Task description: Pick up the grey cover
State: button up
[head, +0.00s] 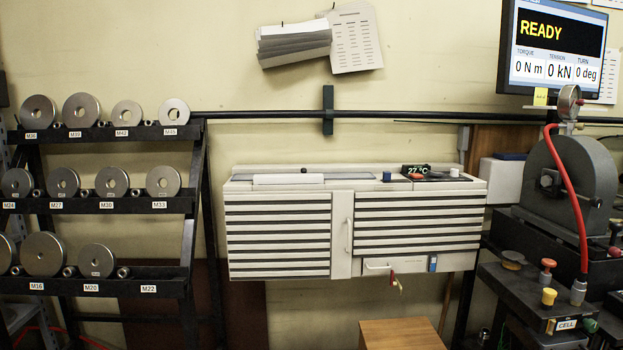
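A flat grey panel (345,176) lies along the top left of a white slatted wall unit (341,236); it may be the grey cover, but I cannot tell for sure. A small dark knob (304,170) shows at the back edge of that panel. A white flat piece (288,179) lies in front of the panel's left part and hides some of it. My gripper is not in the head view.
The unit's top right carries a blue knob (387,177) and a 27 °C display (415,169). A rack of metal discs (120,204) stands left. A machine (572,172) with a red hose stands right. A wooden box (400,335) sits below.

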aim_at(352, 175)
jog(key=i+j+z, duration=0.15)
jog(key=i+j, duration=0.2)
jog(key=i, duration=0.25)
jog(key=i+j+z, duration=0.2)
jog(key=i+j, duration=0.2)
jog(key=i, duration=0.2)
